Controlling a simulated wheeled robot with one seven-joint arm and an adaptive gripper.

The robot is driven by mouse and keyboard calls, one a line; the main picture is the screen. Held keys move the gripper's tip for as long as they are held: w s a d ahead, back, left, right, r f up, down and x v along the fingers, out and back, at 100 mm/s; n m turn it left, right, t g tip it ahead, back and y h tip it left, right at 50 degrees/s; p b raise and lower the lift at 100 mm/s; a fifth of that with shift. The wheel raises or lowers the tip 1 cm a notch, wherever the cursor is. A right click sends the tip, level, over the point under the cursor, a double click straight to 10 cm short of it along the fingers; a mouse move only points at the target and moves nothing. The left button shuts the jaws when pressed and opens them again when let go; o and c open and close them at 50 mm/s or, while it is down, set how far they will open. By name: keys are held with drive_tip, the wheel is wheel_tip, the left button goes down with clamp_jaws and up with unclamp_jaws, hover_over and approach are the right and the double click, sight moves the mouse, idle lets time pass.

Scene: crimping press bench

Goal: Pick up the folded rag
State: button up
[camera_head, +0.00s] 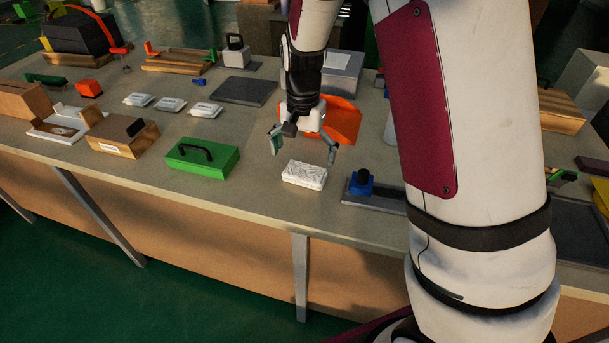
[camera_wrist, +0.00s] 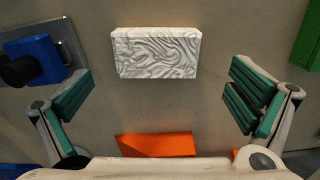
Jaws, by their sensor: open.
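The folded rag (camera_head: 304,174) is a white, wrinkled-looking rectangular block lying flat on the bench near its front edge. In the wrist view the rag (camera_wrist: 156,52) lies at the top centre, ahead of the space between the fingers. My gripper (camera_head: 303,149) is open and empty above the bench, just behind the rag in the head view. Its two teal-padded fingers (camera_wrist: 160,100) are spread wider than the rag and do not touch it.
A green box with a black handle (camera_head: 202,156) stands left of the rag. A blue block with a black knob (camera_head: 361,183) on a grey plate is at the right. An orange bin (camera_head: 342,121) is behind my gripper. Bare bench (camera_head: 255,180) surrounds the rag.

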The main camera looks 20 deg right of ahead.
sight(305, 171)
wheel_tip(305, 171, down, 4)
drive_tip(key=shift+s+d+f+b, duration=0.15)
drive_tip(key=shift+f+b, duration=0.1)
drive_tip(key=shift+b, duration=0.15)
drive_tip(key=c, duration=0.9)
drive_tip(key=shift+r, duration=0.1)
wheel_tip(305, 171, up, 10)
drive_tip(key=shift+f+p, duration=0.1)
drive_tip(key=shift+p, duration=0.85)
